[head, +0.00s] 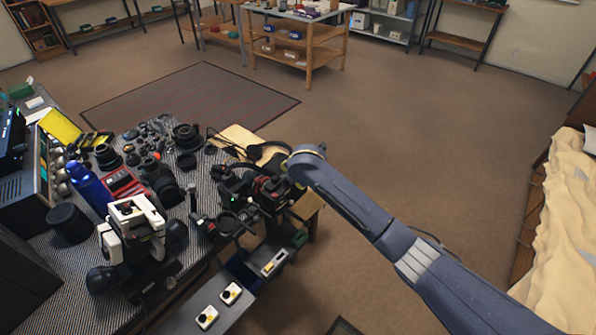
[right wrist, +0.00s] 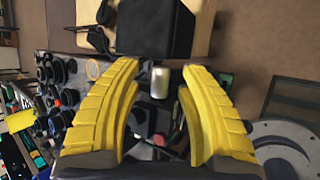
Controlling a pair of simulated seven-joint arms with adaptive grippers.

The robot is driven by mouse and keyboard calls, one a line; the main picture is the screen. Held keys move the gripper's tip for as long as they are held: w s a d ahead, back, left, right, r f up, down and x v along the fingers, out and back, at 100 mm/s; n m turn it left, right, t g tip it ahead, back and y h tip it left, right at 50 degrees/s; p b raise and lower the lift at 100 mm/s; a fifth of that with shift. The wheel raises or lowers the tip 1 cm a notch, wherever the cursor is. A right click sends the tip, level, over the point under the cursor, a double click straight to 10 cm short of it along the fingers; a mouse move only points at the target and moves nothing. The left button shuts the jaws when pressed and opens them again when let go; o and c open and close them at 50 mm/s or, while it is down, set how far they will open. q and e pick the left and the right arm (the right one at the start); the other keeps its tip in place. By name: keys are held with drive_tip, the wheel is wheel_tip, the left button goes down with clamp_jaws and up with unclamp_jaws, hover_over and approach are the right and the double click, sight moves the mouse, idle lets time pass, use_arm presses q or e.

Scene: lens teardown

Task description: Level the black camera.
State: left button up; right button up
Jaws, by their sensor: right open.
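A dark boxy assembly with red parts (head: 268,188), which may be the black camera on its support, stands at the right end of the bench in the head view. My right arm reaches it from the right, and the fingers are hard to make out there. In the right wrist view my right gripper (right wrist: 160,100) is open, its two yellow fingers spread apart. A short silver cylinder (right wrist: 160,82) shows between the fingertips, with no finger touching it. A large black block (right wrist: 155,28) lies beyond it; I cannot tell whether this is the camera or how it tilts. My left gripper is not in view.
A white and black instrument (head: 133,222), a blue bottle (head: 88,185) and several black lenses (head: 187,137) crowd the bench. Small white boxes with dark knobs (head: 230,293) sit at the front. Open floor (head: 400,110) lies behind and right of the bench.

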drive_tip(key=v, duration=1)
drive_tip(key=shift+f, duration=0.1)
